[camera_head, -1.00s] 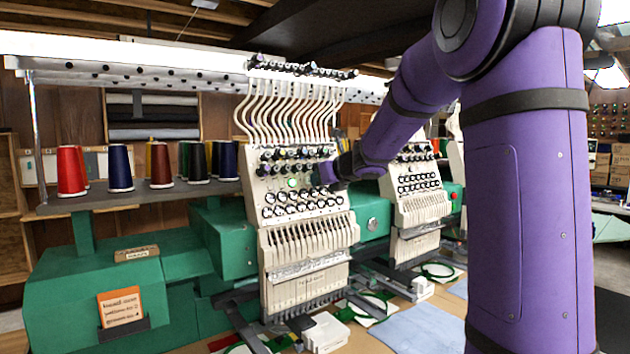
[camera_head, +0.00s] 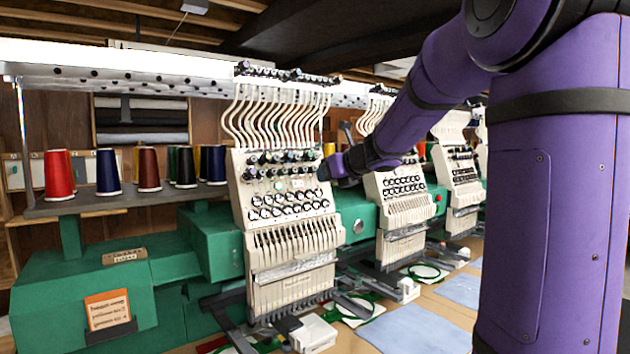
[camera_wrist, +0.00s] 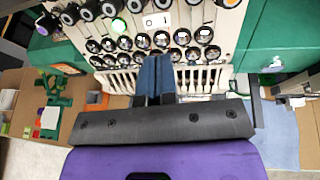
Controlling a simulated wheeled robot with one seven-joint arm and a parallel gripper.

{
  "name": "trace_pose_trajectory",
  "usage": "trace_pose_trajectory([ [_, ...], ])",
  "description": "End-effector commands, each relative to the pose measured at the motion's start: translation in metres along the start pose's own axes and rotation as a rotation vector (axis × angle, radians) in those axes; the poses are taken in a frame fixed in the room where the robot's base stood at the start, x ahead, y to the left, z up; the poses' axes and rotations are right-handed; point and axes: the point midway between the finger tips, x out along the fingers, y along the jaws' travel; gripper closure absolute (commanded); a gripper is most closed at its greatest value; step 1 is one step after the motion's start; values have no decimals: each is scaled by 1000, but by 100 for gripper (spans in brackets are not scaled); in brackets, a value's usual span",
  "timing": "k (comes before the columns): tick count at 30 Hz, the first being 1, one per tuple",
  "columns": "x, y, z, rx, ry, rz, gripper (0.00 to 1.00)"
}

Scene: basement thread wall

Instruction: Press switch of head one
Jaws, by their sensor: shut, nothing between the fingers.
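Embroidery head one (camera_head: 290,205), taken as the nearest cream head, stands in the middle of the head view. In the wrist view its panel (camera_wrist: 150,45) fills the top, with rows of round black-and-white dials. A small white switch marked 0 and 1 (camera_wrist: 157,20) sits at the top of that panel, and a lit green lamp (camera_wrist: 118,25) is left of it. My gripper (camera_wrist: 157,62) is shut and empty, its blue fingers pointing at the panel below the switch. In the head view my gripper (camera_head: 327,172) is by the head's right edge; contact cannot be told.
More cream heads (camera_head: 398,195) stand in a row to the right. Thread cones (camera_head: 107,172) stand on a shelf at left. The green machine body (camera_head: 105,285) carries an orange card (camera_head: 108,312). Hoops and blue cloth (camera_head: 418,328) lie on the table below.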

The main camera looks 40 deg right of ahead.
Motion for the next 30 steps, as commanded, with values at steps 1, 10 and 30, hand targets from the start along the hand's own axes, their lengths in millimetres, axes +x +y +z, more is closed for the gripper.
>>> trace_pose_trajectory([
  [1,-11,0,1,-2,-4,-2,100],
  [10,-52,0,1,-1,-2,-1,100],
  [30,-69,-13,-3,7,-2,-21,100],
])
